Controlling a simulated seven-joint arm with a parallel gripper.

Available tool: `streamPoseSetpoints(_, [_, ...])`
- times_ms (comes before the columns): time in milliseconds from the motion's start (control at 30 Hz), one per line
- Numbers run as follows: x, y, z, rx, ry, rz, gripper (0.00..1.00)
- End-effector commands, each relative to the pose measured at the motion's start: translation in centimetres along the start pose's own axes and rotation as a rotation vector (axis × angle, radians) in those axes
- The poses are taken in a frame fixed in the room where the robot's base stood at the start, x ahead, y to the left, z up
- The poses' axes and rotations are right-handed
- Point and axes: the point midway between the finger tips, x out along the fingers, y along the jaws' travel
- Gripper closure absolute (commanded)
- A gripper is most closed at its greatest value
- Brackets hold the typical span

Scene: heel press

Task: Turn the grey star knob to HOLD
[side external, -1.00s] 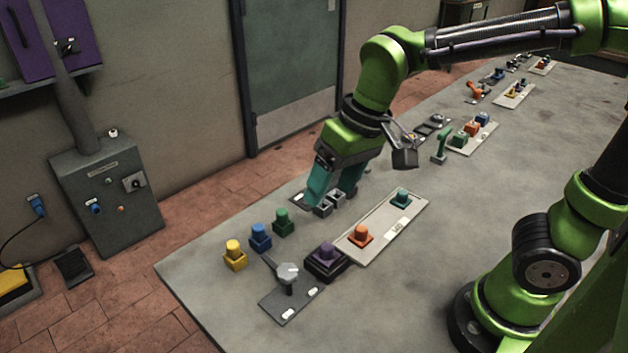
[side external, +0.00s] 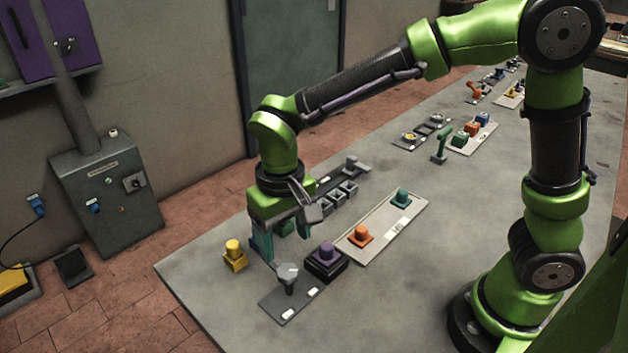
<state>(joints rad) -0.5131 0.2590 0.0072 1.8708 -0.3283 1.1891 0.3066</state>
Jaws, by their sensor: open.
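The grey star knob (side external: 288,272) stands on a dark flat plate (side external: 280,305) at the near end of the table, with a pale top and small white labels on the plate. My gripper (side external: 283,248) is open and points down just behind and above the knob. One teal finger reaches down close to the knob's left rear side; I cannot tell whether it touches. The other finger is partly hidden. The dark lever at the knob's left is now mostly hidden by the finger. The label text on the plate is too small to read.
A purple button (side external: 326,257) on a black base stands right of the knob. A yellow button (side external: 235,252) stands to the left. A pale panel (side external: 382,232) carries orange and teal buttons. Grey rocker-like blocks (side external: 340,196) lie behind. The table front is clear.

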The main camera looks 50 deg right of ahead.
Motion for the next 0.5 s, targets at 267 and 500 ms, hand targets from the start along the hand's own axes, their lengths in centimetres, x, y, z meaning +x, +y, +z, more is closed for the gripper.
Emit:
streamPoseSetpoints(267, [5.5,0.0,0.1,0.0,-0.003,0.002,0.31])
streamPoseSetpoints(500, [7.6,0.0,0.0,0.001,0.0,0.0,0.31])
